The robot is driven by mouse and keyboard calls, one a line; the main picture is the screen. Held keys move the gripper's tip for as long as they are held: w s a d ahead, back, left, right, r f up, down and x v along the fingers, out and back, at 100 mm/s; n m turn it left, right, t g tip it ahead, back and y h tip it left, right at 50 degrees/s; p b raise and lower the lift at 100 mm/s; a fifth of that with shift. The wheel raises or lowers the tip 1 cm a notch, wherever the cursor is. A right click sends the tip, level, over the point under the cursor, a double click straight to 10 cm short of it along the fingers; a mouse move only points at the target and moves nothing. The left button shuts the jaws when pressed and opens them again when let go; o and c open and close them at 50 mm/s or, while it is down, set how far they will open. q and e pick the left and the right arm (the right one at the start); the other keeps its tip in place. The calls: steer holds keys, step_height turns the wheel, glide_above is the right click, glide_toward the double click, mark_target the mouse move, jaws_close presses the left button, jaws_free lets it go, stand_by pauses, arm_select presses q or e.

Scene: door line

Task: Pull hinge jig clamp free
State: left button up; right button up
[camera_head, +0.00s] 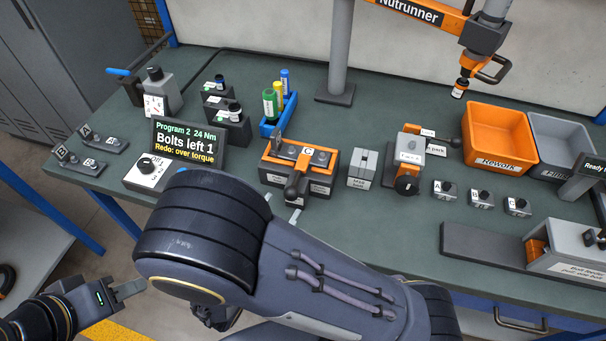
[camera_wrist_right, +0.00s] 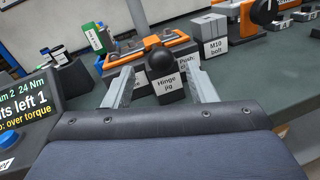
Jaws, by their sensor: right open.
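The hinge jig (camera_head: 298,172) is a dark block with an orange clamp bar on top, near the middle of the bench. Its clamp handle with a black ball knob (camera_head: 292,190) points toward me. In the right wrist view, the black knob (camera_wrist_right: 161,62) stands between the fingers of my right gripper (camera_wrist_right: 162,90), above the "Hinge jig" label. The fingers are open, one on each side, with gaps. In the head view, my right arm hides most of this gripper. My left gripper (camera_head: 128,290) hangs low at the left, off the bench; its jaw gap is unclear.
A display (camera_head: 187,146) reading "Bolts left 1, Redo: over torque" stands left of the jig. An M10 bolt block (camera_head: 362,168) is close on the right. A blue tray (camera_head: 279,118) is behind. The orange Rework bin (camera_head: 498,135) is at the back right.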

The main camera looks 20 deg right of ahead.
mark_target(295, 187)
steer(key=p+x, duration=0.1)
steer(key=x, duration=0.6)
steer(key=shift+w+d, duration=0.1)
steer(key=shift+d, duration=0.1)
